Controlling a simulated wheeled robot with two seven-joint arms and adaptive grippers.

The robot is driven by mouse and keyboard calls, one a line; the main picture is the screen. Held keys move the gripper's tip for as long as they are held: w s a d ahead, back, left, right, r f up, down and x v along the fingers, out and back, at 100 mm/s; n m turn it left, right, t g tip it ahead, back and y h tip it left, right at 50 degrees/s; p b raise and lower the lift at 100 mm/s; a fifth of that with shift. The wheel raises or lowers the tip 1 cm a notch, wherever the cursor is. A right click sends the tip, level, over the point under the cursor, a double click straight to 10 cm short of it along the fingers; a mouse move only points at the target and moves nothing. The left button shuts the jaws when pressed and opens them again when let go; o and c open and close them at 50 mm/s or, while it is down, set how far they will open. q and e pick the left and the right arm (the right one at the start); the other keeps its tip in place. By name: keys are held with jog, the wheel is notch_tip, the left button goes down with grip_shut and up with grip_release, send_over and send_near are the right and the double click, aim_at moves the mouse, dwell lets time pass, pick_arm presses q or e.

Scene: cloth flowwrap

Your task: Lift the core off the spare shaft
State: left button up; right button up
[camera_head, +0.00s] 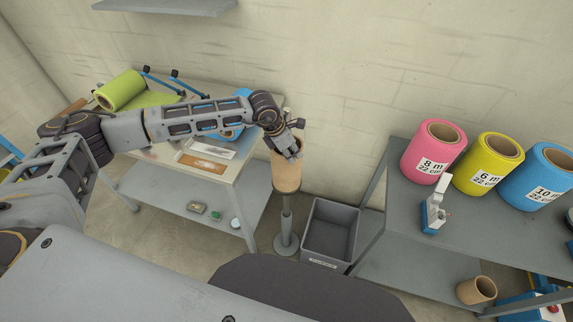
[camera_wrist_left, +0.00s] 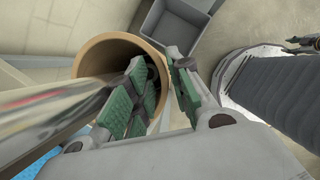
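The core (camera_head: 286,175) is a brown cardboard tube, upright around the spare shaft (camera_head: 287,221), a grey post on a round foot. My left gripper (camera_head: 291,149) is at the core's top rim, pointing down. In the left wrist view, the core's open end (camera_wrist_left: 105,46) shows, with the shiny shaft rod (camera_wrist_left: 60,108) beside my fingers. One finger of my left gripper (camera_wrist_left: 165,78) is inside the core and the other outside, close together with the core's wall between them. The exact contact is partly hidden. My right gripper is not in view.
A grey bin (camera_head: 330,232) stands on the floor just right of the shaft. A work table (camera_head: 236,178) is at left, with a green roll (camera_head: 121,91). A grey shelf table (camera_head: 395,200) at right holds pink (camera_head: 432,150), yellow (camera_head: 487,162) and blue (camera_head: 538,176) rolls.

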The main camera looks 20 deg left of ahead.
pick_arm(q)
jog(key=shift+c, duration=0.5)
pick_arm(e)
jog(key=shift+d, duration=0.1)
pick_arm(q)
grip_shut()
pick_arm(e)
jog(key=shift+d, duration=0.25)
pick_arm(q)
jog(key=shift+r, duration=0.15)
notch_tip(320, 180, up, 28)
jog(key=b, duration=0.3)
jog(key=shift+b, duration=0.35)
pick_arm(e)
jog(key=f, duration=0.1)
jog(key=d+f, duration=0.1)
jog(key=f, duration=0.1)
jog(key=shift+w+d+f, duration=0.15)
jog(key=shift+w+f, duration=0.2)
pick_arm(q)
jog(key=shift+r, duration=0.1)
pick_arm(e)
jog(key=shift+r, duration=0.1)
